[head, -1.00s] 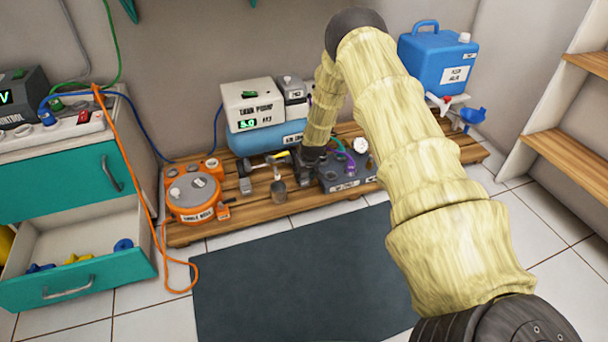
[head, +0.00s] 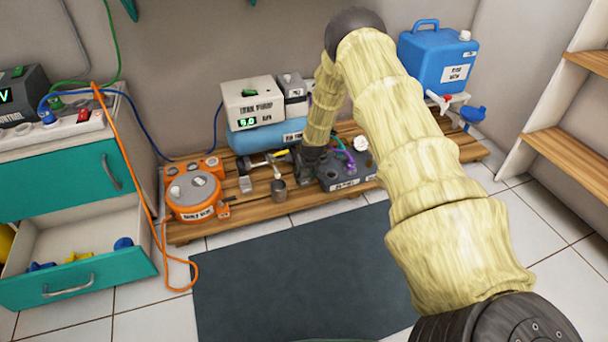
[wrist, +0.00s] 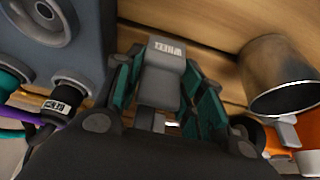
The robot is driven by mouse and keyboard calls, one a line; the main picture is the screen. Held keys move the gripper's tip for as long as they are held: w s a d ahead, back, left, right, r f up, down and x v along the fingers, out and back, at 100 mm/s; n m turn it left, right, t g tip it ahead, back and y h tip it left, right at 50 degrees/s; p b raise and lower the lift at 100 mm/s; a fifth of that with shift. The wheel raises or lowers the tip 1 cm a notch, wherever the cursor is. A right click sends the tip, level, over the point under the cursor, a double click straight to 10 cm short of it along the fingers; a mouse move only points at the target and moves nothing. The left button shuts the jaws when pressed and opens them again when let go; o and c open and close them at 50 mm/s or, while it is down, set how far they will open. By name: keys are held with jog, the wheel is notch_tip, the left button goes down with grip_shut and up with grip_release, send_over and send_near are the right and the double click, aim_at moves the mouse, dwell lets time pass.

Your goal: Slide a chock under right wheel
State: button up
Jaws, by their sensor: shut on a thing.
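My gripper (wrist: 165,85) has teal-padded fingers on both sides of a grey block (wrist: 166,55) with a white label that seems to begin "WHEE". The fingers are shut on this block, which looks like the chock. It is low over the wooden platform (wrist: 215,62). In the head view my gripper (head: 303,165) is in front of the blue tank (head: 255,138), and the block cannot be made out there. The right wheel cannot be made out clearly in either view. A dark round part (wrist: 247,130) shows at the lower right of the wrist view.
A metal cup (wrist: 280,75) stands close to the right of my gripper. An orange reel (head: 194,192) is at the platform's left. The dark floor mat (head: 290,270) is clear.

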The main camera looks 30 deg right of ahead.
jog(key=shift+w+d+b, duration=0.25)
jog(key=shift+w+b, duration=0.05)
jog(key=shift+w, duration=0.7)
jog(key=shift+w+d+b, duration=0.25)
jog(key=shift+w, duration=0.7)
dwell(0.4)
jog(key=o, duration=1.2)
jog(key=shift+r, duration=0.1)
jog(key=shift+s+r, duration=0.25)
jog(key=shift+r, duration=0.3)
jog(key=s+r, duration=0.2)
jog(key=r, duration=0.1)
jog(key=shift+s+a+r, duration=0.2)
jog(key=shift+a, duration=0.15)
jog(key=s+a, duration=0.2)
jog(key=s, duration=0.8)
jog(key=shift+s+a, duration=0.3)
jog(key=shift+s, duration=0.05)
